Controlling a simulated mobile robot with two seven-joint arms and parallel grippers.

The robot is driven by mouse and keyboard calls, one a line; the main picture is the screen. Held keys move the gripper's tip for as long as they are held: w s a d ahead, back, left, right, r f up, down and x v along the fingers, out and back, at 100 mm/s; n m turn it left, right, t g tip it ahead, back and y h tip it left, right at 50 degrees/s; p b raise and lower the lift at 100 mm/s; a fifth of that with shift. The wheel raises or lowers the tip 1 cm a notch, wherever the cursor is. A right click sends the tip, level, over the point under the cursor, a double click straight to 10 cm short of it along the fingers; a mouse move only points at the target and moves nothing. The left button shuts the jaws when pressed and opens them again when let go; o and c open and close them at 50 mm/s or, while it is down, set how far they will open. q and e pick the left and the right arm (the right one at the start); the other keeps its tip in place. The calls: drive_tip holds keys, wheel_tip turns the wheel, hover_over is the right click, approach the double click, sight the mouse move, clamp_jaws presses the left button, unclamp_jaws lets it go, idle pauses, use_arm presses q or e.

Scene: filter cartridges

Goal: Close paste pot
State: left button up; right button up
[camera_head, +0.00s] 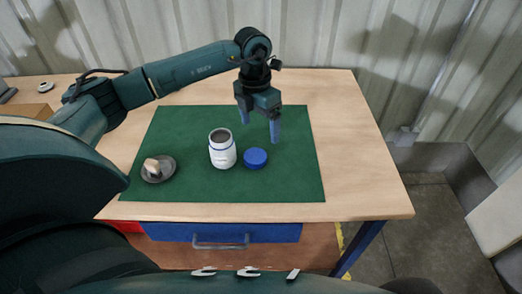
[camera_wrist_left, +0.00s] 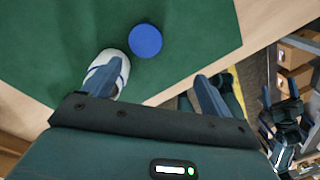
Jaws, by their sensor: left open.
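The white paste pot (camera_head: 223,152) stands upright and uncovered on the green mat, its dark inside showing at the top. The round blue lid (camera_head: 255,158) lies flat on the mat just right of the pot, apart from it. My left gripper (camera_head: 260,130) is open and empty, fingers pointing down above and behind the pot and lid. In the left wrist view the lid (camera_wrist_left: 145,41) shows whole beyond the fingers, and the pot (camera_wrist_left: 112,65) is partly hidden behind one finger.
A dark round dish (camera_head: 158,175) with a pale object in it sits on the mat (camera_head: 285,185) left of the pot. The mat's right part and the wooden table (camera_head: 350,150) beyond it are clear. A cardboard box (camera_head: 33,111) stands at the far left.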

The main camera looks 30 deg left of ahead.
use_arm(q)
drive_tip(key=a+r+y, duration=0.1)
drive_tip(key=a, duration=0.1)
hover_over(255, 155)
wheel_tip(255, 155, down, 8)
drive_tip(key=shift+a+r+p, duration=0.1)
drive_tip(key=shift+a+p, duration=0.05)
drive_tip(key=shift+p, duration=0.3)
drive_tip(key=shift+d+f+p, duration=0.15)
drive_tip(key=shift+f+p, duration=0.15)
drive_tip(key=shift+f, duration=1.05)
drive_tip(key=shift+d+f+p, duration=0.1)
drive_tip(key=shift+f+p, duration=0.15)
drive_tip(key=shift+f, duration=1.05)
drive_tip(key=shift+c, duration=0.5)
drive_tip(key=c, duration=0.9)
drive_tip(key=shift+c, duration=0.2)
wheel_tip(255, 155, up, 10)
drive_tip(key=b, duration=0.1)
